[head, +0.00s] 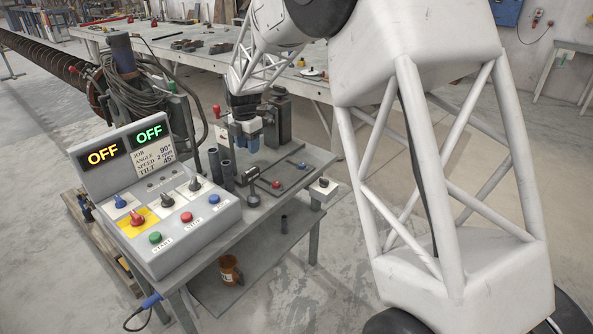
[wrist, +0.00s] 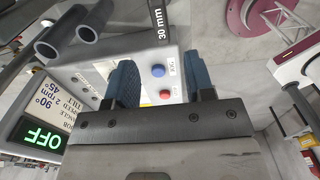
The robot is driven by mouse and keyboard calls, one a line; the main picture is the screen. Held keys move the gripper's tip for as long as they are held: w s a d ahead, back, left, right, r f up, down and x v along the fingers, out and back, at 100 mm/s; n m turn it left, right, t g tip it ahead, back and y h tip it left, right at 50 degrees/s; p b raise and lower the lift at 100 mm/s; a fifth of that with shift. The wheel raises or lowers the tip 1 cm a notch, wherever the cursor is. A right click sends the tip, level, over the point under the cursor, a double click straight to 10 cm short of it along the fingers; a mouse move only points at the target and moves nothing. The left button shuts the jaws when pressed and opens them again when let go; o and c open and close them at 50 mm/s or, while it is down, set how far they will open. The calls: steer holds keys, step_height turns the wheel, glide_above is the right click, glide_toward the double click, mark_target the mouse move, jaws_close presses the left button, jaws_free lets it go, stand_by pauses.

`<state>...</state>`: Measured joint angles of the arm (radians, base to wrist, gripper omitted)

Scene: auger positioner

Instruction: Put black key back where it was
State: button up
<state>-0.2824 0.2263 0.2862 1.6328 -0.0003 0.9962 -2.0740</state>
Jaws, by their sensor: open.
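My gripper (head: 247,136) is open above the back part of the small work table. In the wrist view its two blue fingers (wrist: 161,84) are apart with nothing held between them. I cannot tell for certain which thing is the black key. A small black piece (head: 253,200) stands on the table top near the panel, below my gripper and apart from it. A black knob (head: 194,184) sits on the control panel (head: 208,220). Another black knob (head: 323,182) is on a small white box at the table's right edge. No black key is clear in the wrist view.
The panel has a red knob (head: 137,217) on a yellow plate, a blue knob (head: 120,201) and several buttons; both displays read OFF. Dark tubes (head: 227,173) stand upright beside it. A brown mug (head: 230,270) is on the lower shelf. A long workbench (head: 310,85) stands behind.

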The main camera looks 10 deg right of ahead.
steer(key=shift+d+r, duration=0.1)
steer(key=s+d+r+m+t, duration=0.1)
steer(key=s+d+r+m, duration=0.55)
steer(key=s, duration=0.45)
steer(key=s+d+r+m, duration=0.55)
steer(key=s+d, duration=0.25)
steer(key=s, duration=0.2)
steer(key=s+d+f+m, duration=0.1)
steer(key=s+d+m, duration=0.2)
steer(key=s, duration=0.7)
steer(key=s+d+f+m+t, duration=0.1)
steer(key=s+d+m, duration=0.2)
steer(key=s+m, duration=0.4)
steer(key=s+d+f+m, duration=0.1)
steer(key=s+d+m, duration=0.2)
steer(key=s, duration=0.9)
steer(key=shift+s+m+t, duration=0.3)
steer(key=shift+s+m, duration=0.05)
steer(key=shift+m, duration=0.75)
